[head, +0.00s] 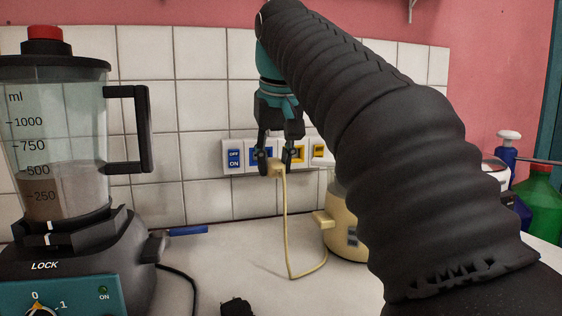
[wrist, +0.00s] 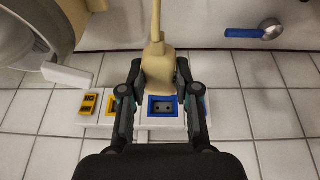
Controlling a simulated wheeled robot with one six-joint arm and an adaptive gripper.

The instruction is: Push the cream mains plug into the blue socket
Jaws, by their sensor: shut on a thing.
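My gripper (head: 274,168) is shut on the cream mains plug (head: 276,166), which has a cream cord (head: 287,230) hanging down to the counter. In the wrist view the plug (wrist: 157,75) sits between both fingers, its cord running away to the top. In the head view the blue socket (head: 258,155) is partly hidden behind my gripper. The plug appears in front of the socket and apart from it; the exact gap is hard to tell.
A yellow socket (head: 298,154) is right of the blue one, and a switch (head: 234,157) marked OFF and ON is left. A blender (head: 60,150) stands at left. A cream appliance (head: 345,238) is on the counter, joined to the cord. A blue-handled utensil (head: 188,230) lies by the wall.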

